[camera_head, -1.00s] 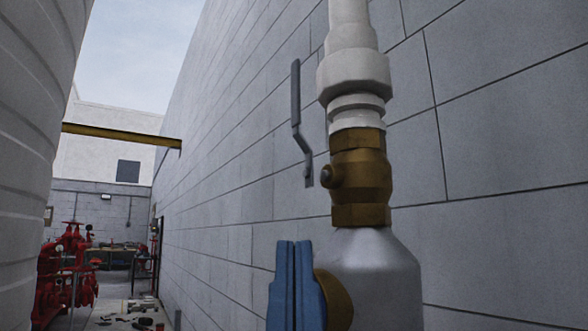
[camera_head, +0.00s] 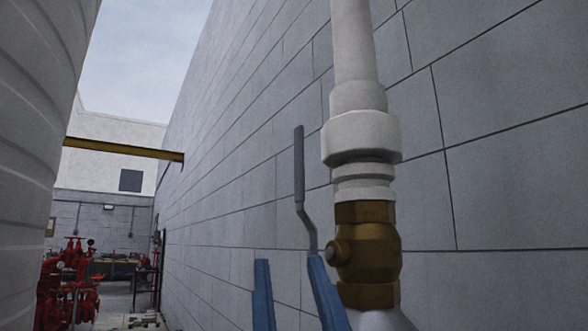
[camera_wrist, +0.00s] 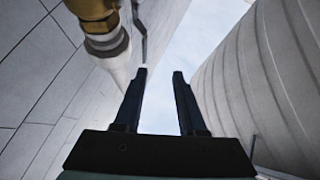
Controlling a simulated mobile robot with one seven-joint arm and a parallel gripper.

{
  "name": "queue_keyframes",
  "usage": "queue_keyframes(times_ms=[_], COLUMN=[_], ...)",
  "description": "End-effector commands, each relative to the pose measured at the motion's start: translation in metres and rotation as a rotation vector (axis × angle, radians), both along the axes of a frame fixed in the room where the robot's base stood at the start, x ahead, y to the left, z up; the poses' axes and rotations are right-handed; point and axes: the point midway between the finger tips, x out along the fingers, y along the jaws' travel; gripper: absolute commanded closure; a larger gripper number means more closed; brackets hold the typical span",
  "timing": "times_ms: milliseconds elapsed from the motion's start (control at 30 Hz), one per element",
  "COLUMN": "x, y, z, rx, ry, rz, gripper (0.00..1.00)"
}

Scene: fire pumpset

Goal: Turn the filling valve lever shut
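The filling valve is a brass body (camera_head: 366,250) on a white vertical pipe (camera_head: 358,100) beside the block wall. Its grey cranked lever (camera_head: 299,165) stands upright to the left of the body, its lower end meeting the valve's side stem. My gripper (camera_head: 288,260) is at the bottom of the head view, two blue fingers apart with nothing between them. The right fingertip overlaps the lever's lower end in the picture; contact cannot be told. In the wrist view the gripper (camera_wrist: 160,72) is open and empty. The lever (camera_wrist: 139,25) and brass valve (camera_wrist: 105,40) show at upper left, beyond the fingers.
The grey block wall (camera_head: 230,200) runs close behind the valve. A large pale ribbed tank (camera_head: 35,120) stands at left. Red pump equipment (camera_head: 68,280) and a yellow beam (camera_head: 120,148) are far back. Open space lies between tank and wall.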

Motion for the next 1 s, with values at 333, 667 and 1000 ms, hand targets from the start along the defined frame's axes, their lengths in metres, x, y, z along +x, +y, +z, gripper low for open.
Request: queue_keyframes(times_ms=[333, 667, 1000], x=[0.038, 0.057, 0.056], y=[-0.009, -0.034, -0.055], z=[0.101, 0.155, 0.166], rx=[-0.1, -0.17, -0.184], ry=[0.216, 0.479, 0.652], rz=[0.148, 0.261, 0.325], gripper=[0.6, 0.6, 0.6])
